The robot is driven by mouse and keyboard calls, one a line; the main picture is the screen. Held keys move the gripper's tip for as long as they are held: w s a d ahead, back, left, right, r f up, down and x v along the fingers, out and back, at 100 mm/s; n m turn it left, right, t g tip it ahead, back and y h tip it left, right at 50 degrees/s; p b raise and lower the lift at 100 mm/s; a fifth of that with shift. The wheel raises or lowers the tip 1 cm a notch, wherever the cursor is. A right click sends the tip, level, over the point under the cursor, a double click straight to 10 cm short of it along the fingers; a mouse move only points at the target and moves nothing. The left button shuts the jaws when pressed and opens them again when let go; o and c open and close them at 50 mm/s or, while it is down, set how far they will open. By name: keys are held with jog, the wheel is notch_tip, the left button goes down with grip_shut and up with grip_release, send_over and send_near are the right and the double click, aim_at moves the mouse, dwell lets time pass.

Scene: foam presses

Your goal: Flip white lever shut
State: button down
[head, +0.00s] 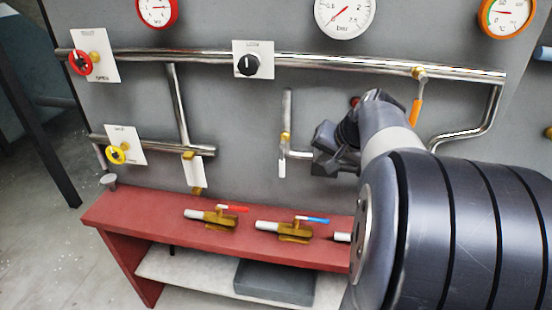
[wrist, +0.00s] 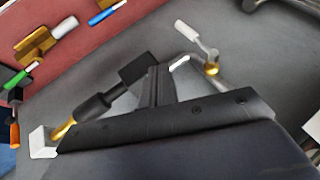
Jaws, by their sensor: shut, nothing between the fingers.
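The white lever (head: 282,168) hangs straight down from a brass valve (head: 285,138) on a thin vertical pipe on the grey panel. It also shows in the wrist view (wrist: 186,30) at the upper right, with its brass fitting (wrist: 211,68) at one end. My gripper (head: 322,150) is shut and empty, just right of the lever in the head view. A gap shows between the gripper and the lever. In the wrist view my gripper (wrist: 148,75) lies below and left of the lever. My arm hides the panel behind it.
An orange lever (head: 416,112) hangs from the upper pipe to the right. A red bench (head: 130,215) below bears valves with a red handle (head: 233,208) and a blue handle (head: 312,219). A black knob (head: 247,65) and gauges are above. Bare panel lies left of the lever.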

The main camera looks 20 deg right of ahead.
aim_at(282, 163)
jog(key=shift+s, duration=0.1)
jog(key=w+a+f+p, duration=0.2)
jog(key=w+a+f, duration=0.1)
jog(key=w+f, duration=0.5)
jog(key=shift+w+a, duration=0.25)
jog(key=shift+w, duration=0.15)
jog(key=shift+f+b, duration=0.2)
jog(key=shift+b, duration=0.35)
jog(key=shift+a+r, duration=0.1)
